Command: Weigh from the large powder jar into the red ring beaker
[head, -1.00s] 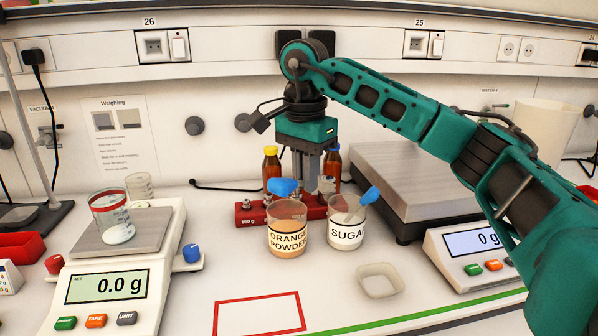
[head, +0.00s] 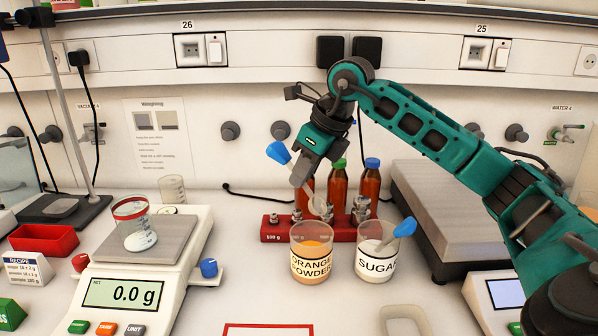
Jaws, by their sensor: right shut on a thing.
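The orange powder jar (head: 311,262) stands on the bench, holding orange powder. The sugar jar (head: 376,262), with a blue-handled spoon (head: 404,228) in it, stands to its right and looks slightly smaller. My right gripper (head: 302,176) is shut on another blue-handled spoon (head: 278,152), held tilted with its bowl (head: 318,206) above the orange powder jar's mouth. I cannot tell whether the bowl carries powder. The red ring beaker (head: 131,211) stands on the left balance pan (head: 172,240) with some white material at its bottom. The balance display (head: 125,294) reads 0.0 g. My left gripper is not in view.
A red weight block (head: 283,228) and several brown bottles (head: 338,190) stand behind the jars. A large grey platform scale (head: 440,215) is at right. A glass (head: 172,190) stands behind the balance. A red tray (head: 43,240) and recipe card (head: 28,270) are at left.

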